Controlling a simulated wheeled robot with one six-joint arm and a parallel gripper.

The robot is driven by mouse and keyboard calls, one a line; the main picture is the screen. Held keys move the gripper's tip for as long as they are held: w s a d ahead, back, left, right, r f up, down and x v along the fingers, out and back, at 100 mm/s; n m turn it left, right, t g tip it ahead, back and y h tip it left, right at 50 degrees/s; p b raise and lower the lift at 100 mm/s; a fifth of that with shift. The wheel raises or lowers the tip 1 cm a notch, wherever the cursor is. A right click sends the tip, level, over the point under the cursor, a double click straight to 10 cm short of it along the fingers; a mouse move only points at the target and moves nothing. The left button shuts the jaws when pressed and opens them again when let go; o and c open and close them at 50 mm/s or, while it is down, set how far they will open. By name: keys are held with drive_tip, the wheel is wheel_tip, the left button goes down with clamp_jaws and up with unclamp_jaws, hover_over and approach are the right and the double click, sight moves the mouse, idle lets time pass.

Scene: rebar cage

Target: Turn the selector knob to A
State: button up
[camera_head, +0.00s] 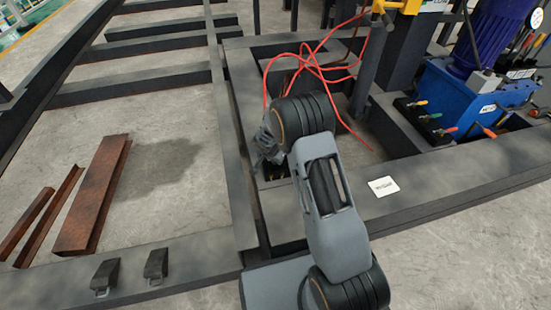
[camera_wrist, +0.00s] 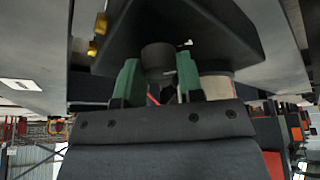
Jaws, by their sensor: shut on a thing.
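The selector knob (camera_wrist: 158,56) is a dark round knob on a dark housing (camera_wrist: 222,35), near the middle top of the wrist view. A small white mark (camera_wrist: 186,43) shows to the right of the knob. I cannot read any letters, so its setting is not clear. My gripper (camera_wrist: 158,78) has green fingertips on both sides of the knob and is shut on it. In the head view my gripper (camera_head: 268,146) shows only in part beside the wrist, and my arm hides the knob.
Two brass-coloured fittings (camera_wrist: 99,36) stick out left of the knob. In the head view, red cables (camera_head: 312,66) loop behind my arm. A blue machine (camera_head: 465,95) with levers stands at the right. Dark beams (camera_head: 420,190) frame the area; rusty steel pieces (camera_head: 92,195) lie at the left.

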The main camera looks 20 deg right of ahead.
drive_tip(key=o, duration=0.9)
drive_tip(key=p+v, duration=0.4)
drive_tip(key=v, duration=0.9)
drive_tip(key=shift+a+r, duration=0.2)
drive_tip(key=shift+r, duration=0.1)
drive_tip(key=shift+s, duration=0.15)
drive_tip(key=s+d+r+n+p, duration=0.1)
drive_tip(key=s+r+p, duration=0.3)
drive_tip(key=r, duration=0.5)
drive_tip(key=s+d+r+n+p, duration=0.1)
drive_tip(key=s+r+p, duration=0.1)
drive_tip(key=r+p, duration=0.6)
drive_tip(key=s+d+r+n+p, duration=0.1)
drive_tip(key=s+r+p, duration=0.25)
drive_tip(key=r, duration=0.65)
drive_tip(key=s+r+n+y+p, duration=0.1)
drive_tip(key=s+r+n+p, duration=0.2)
drive_tip(key=s+r+p, duration=0.4)
drive_tip(key=s+r+n+y+p, duration=0.2)
drive_tip(key=s+r+p, duration=0.5)
drive_tip(key=r, duration=0.8)
drive_tip(key=n+p, duration=0.1)
drive_tip(key=p, duration=0.2)
drive_tip(key=shift+s+d+r+p, duration=0.2)
drive_tip(key=shift+r+p, duration=0.1)
drive_tip(key=shift+p, duration=0.1)
